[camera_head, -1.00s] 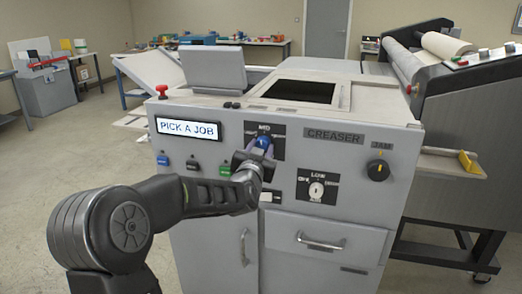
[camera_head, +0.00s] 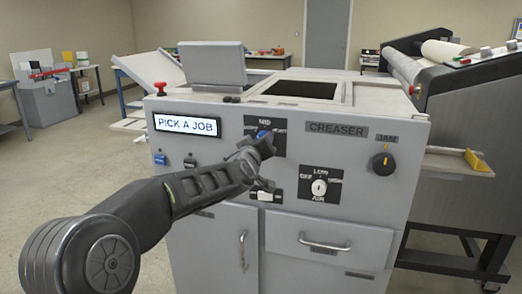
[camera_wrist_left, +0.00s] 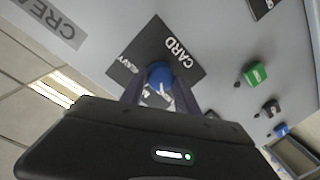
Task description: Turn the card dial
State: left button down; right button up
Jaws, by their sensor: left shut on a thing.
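The card dial (camera_wrist_left: 160,74) is a blue knob on a dark plate lettered CARD on the front of the grey creaser (camera_head: 228,225). In the head view the dial (camera_head: 263,135) is mostly hidden behind my left gripper (camera_head: 258,148). In the left wrist view my left gripper (camera_wrist_left: 155,95) has its two fingers on either side of the blue knob and is shut on it. A white pointer mark shows on the knob. The creaser's display (camera_head: 187,125) reads PICK A JOB. My right gripper is not in view.
A white dial (camera_head: 319,187) and a black JAM knob (camera_head: 383,163) sit to the right on the panel. A red button (camera_head: 161,88) is on the top left corner. A green button (camera_wrist_left: 254,74) shows in the wrist view. Open floor lies at the left.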

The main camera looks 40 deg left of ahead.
pick_arm(q)
jog(key=shift+n+b, duration=0.6)
jog(key=shift+n, duration=0.5)
jog(key=c, duration=0.9)
grip_release()
jog(key=v, duration=0.7)
jog(key=shift+s, duration=0.45)
jog(key=shift+r, duration=0.15)
